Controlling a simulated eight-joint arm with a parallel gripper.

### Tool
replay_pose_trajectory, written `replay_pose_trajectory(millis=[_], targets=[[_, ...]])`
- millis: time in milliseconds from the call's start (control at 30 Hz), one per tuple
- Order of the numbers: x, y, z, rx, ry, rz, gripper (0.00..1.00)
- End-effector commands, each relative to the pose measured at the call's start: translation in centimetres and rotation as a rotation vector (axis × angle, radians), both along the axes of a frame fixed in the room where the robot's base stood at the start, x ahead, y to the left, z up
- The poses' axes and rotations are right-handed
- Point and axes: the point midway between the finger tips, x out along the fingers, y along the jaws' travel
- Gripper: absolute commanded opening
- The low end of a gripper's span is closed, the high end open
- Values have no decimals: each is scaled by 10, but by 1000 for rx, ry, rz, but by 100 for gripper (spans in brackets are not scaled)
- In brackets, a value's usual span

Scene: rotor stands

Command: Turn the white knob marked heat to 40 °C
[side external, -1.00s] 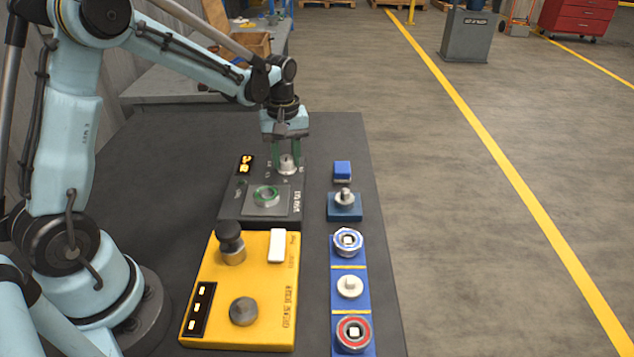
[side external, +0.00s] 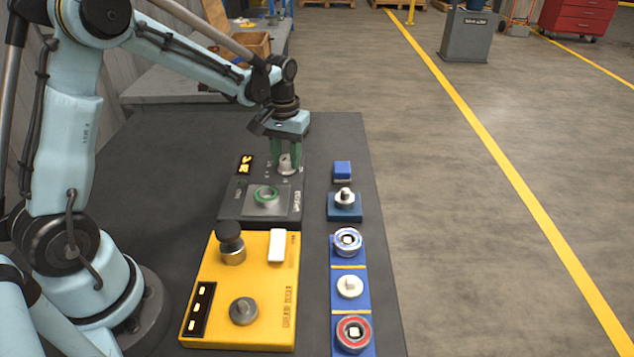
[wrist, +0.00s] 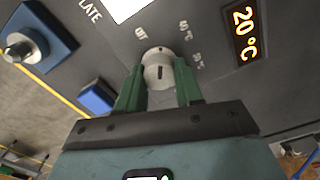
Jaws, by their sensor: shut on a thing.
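The pale knob (wrist: 158,70) stands on the dark grey panel (side external: 232,207) and shows between my fingers in the wrist view. It also shows in the side view (side external: 287,164), partly hidden by a finger. My gripper (wrist: 160,88) points down with its two green fingers shut on the knob's sides; it shows in the side view too (side external: 286,165). Small printed marks, one apparently 40 °C (wrist: 186,30), lie beyond the knob. The orange display (wrist: 244,33) reads 20 °C. A dark slot shows on the knob; its exact setting is hard to tell.
A round green-ringed plate (side external: 267,196) sits on the panel in front of the knob. A yellow box (side external: 262,270) with knobs stands nearer. Blue blocks (side external: 343,170) and blue stands with rings (side external: 350,287) line the right.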

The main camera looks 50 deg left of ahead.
Motion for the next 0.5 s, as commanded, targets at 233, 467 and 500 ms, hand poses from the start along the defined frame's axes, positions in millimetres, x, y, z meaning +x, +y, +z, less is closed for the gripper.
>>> replay_pose_trajectory(millis=[233,467,500], targets=[[0,0,0,0,2,-216,5],[0,0,0,0,2,-368,5],[0,0,0,0,2,-389,5]])
